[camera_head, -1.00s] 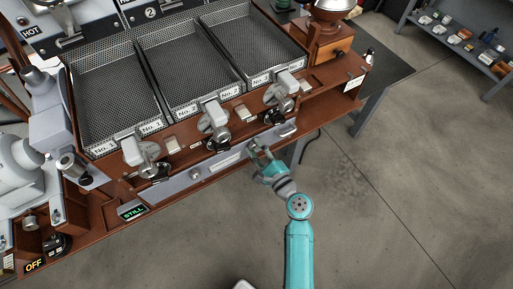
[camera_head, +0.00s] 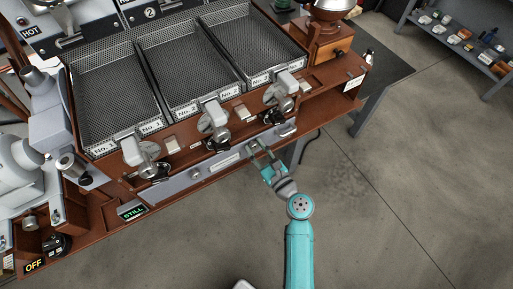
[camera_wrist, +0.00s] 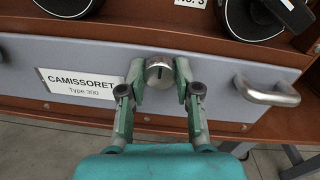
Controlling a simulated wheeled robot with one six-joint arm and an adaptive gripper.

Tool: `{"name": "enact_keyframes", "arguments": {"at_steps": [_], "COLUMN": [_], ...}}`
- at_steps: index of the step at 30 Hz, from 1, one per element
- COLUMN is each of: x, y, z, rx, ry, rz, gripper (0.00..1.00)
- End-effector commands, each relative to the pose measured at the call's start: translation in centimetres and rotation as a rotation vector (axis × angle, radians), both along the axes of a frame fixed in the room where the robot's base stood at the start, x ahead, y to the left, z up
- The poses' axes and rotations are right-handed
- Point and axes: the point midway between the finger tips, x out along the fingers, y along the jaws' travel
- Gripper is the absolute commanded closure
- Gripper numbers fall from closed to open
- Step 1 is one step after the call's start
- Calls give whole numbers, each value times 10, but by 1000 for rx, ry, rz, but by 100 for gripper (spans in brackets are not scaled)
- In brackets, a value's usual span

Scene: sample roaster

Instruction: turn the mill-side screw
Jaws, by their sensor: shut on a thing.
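The mill-side screw (camera_wrist: 159,71) is a round metal head with a dark slot, on the grey front panel (camera_wrist: 215,80). The slot looks upright in the wrist view. My gripper (camera_wrist: 159,80) is shut on this screw, with one finger on its left side and one on its right. In the head view my gripper (camera_head: 257,148) reaches the right part of the panel, and its fingers hide the screw there. The other screw (camera_head: 195,173) shows free near the panel's left end.
A metal handle (camera_wrist: 267,92) sticks out right of the screw. Black round knobs (camera_wrist: 255,15) are above. The mill (camera_head: 333,20) stands at the back right. The floor in front is clear.

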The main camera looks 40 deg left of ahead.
Motion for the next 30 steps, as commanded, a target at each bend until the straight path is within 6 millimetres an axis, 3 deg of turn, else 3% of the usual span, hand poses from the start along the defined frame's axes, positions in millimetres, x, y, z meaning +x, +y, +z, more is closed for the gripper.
{"name": "enact_keyframes", "arguments": {"at_steps": [14, 15, 17, 30], "x": [0, 0, 0, -2], "y": [-1, -1, -1, -7], "z": [-2, -2, -2, -1], "rx": [4, 4, 4, 4], "ry": [15, 15, 15, 13], "rz": [-2, -2, -2, -2], "gripper": [100, 60, 45, 42]}}
